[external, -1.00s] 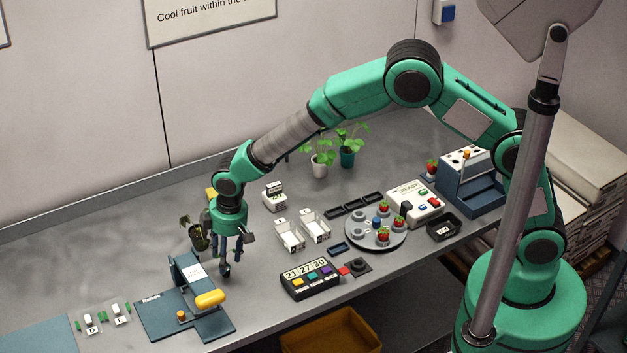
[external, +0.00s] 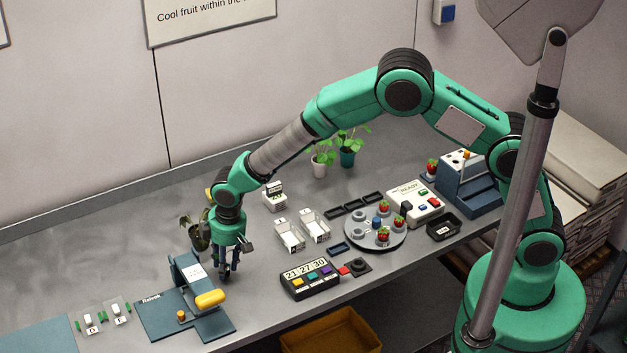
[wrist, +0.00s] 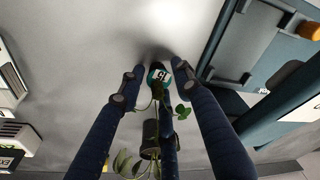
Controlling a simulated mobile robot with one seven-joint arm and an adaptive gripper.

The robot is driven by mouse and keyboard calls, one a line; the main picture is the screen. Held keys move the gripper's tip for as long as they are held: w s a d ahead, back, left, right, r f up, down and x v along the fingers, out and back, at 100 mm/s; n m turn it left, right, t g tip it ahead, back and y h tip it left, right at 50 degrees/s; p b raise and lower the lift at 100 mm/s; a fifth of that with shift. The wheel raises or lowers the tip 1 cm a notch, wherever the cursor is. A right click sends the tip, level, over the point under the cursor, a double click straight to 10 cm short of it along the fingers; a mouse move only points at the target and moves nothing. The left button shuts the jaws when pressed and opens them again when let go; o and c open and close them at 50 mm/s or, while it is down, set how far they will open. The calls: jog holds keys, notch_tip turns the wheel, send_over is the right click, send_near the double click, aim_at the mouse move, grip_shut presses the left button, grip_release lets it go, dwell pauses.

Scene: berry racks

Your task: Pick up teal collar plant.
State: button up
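The teal collar (wrist: 152,75) with a small white numbered label shows between my fingertips in the wrist view, close to the grey tabletop. Green leaves (wrist: 183,111) show just below it, partly behind a finger. My gripper (wrist: 158,76) has its fingers apart around the collar, with narrow gaps seeming to show at its sides; firm contact cannot be seen. In the external view my gripper (external: 224,274) points down at the table, right of the blue stand, and the collar cannot be made out there. A dark pot with a drooping plant (external: 201,239) stands just left of my gripper.
The blue stand (external: 186,272) with a yellow handle (external: 211,299) is close to my gripper. A display box (external: 309,279) and white trays (external: 290,236) are to the right.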

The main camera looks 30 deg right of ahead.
jog(key=c, duration=0.5)
jog(key=shift+r+p, duration=0.75)
jog(key=shift+r, duration=4.25)
